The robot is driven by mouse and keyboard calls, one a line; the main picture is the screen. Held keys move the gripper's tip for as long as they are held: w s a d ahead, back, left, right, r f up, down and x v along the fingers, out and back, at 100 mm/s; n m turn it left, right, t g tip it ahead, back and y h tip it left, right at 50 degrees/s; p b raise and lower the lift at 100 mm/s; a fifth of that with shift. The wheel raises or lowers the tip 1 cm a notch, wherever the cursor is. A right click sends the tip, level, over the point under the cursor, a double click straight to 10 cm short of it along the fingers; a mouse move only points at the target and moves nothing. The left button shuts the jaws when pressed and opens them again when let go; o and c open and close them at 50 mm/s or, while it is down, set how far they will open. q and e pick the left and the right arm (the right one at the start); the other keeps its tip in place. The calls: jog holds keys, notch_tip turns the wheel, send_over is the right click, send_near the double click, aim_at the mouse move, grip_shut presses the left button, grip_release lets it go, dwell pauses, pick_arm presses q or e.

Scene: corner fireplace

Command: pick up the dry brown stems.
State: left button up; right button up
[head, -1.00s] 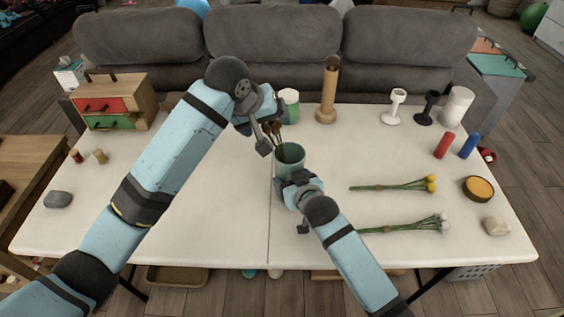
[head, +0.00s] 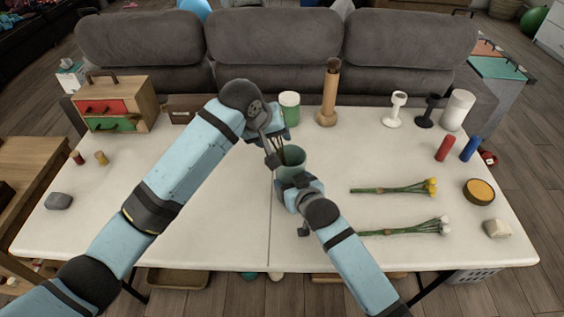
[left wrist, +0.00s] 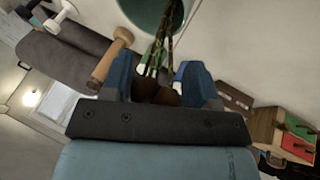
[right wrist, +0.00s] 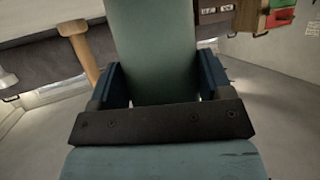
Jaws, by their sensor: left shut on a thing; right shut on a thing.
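The dry brown stems (head: 281,149) stand in a green vase (head: 292,162) near the table's middle. In the left wrist view, the stems (left wrist: 158,52) run from the vase's mouth (left wrist: 150,12) to dark brown heads between my left fingers. My left gripper (head: 274,142) is shut on the stems just above the vase; it hides their heads in the head view. My right gripper (head: 292,190) is shut on the vase from the near side. The vase (right wrist: 155,45) fills the space between the fingers in the right wrist view. The stems' lower ends are hidden inside the vase.
Yellow flowers (head: 395,188) and white flowers (head: 405,228) lie at right. A small drawer chest (head: 115,105) stands at left. The table's (head: 200,235) front left area is clear.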

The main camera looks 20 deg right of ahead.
pick_arm(q)
jog(key=shift+r, duration=0.1)
notch_tip(320, 180, up, 18)
dwell(0.4)
pick_arm(e)
jog(key=o, duration=1)
jog(key=shift+o, duration=0.2)
